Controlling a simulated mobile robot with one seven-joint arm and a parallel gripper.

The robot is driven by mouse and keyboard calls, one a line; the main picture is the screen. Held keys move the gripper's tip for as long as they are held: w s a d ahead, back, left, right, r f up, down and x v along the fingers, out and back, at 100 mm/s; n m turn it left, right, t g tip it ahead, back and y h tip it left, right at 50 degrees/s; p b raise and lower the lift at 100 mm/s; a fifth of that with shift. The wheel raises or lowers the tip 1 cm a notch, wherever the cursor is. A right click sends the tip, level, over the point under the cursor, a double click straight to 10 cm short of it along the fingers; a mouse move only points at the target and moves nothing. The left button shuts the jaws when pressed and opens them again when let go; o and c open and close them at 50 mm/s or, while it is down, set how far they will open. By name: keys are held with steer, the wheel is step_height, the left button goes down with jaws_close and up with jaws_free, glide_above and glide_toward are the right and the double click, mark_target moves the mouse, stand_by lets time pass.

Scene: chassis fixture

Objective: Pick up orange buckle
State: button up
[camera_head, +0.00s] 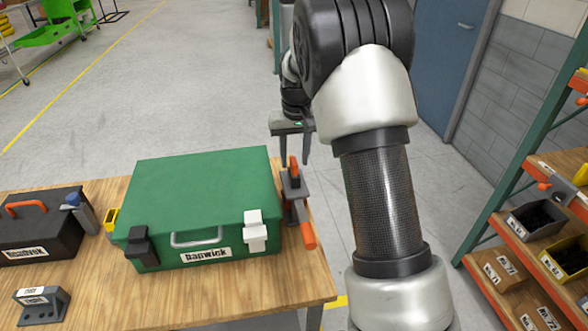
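An orange-and-grey clamp-like piece (307,236), the closest match to the orange buckle, stands at the right side of the green case on the wooden table. It has an orange upper tip, a grey body and a lower orange handle angled toward the table's front right. My gripper (295,162) points down just above it, behind the case's right edge. Its two fingers are apart, with the orange upper tip seen between or just in front of them. I cannot tell if they touch it. Nothing is seen held.
The green case (205,190) has a black latch, a white latch and a metal handle. A black toolbox (45,235) with an orange handle and a grey block (42,306) sit at left. The table's right edge (325,275) is close. Shelves with bins (535,218) stand at right.

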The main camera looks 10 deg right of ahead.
steer(key=shift+w+f, duration=0.15)
steer(key=shift+f, duration=0.7)
steer(key=shift+c, duration=0.4)
jaws_close()
steer(key=shift+r, duration=0.1)
